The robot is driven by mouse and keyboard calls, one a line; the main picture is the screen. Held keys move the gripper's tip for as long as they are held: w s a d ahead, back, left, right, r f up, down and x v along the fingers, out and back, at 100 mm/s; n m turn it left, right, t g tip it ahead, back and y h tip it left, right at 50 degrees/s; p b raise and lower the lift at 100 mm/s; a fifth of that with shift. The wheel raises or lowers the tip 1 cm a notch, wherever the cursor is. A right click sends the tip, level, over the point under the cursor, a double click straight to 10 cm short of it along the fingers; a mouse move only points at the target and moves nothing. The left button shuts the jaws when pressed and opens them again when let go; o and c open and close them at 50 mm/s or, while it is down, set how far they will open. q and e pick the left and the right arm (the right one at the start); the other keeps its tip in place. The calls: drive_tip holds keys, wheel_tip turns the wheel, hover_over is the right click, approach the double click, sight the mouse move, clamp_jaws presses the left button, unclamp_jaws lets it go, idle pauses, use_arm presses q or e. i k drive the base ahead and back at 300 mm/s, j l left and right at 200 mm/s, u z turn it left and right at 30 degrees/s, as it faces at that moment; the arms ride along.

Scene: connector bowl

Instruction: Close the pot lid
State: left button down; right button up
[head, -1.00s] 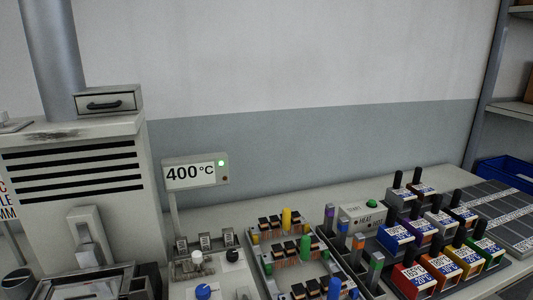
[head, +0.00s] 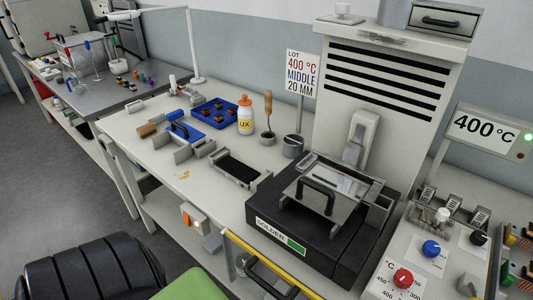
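The solder pot (head: 266,218) is a black box with a "SOLDER" label on its front, at the right of the middle in the head view. On its top sits a shiny metal and glass-like lid (head: 345,184) with a black bar handle (head: 316,191) at its front. A metal block-like part (head: 379,207) stands at the pot's right side. I cannot tell clearly whether the lid lies flat over the opening or is raised or slid back. Neither of my grippers shows.
A white vented hood (head: 385,85) stands behind the pot. A control panel with a red knob (head: 403,278) is at right.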

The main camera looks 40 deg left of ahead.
sight(335, 208)
drive_tip(key=u, duration=0.95)
drive_tip(key=l+z, duration=0.1)
drive_tip(key=l, duration=0.4)
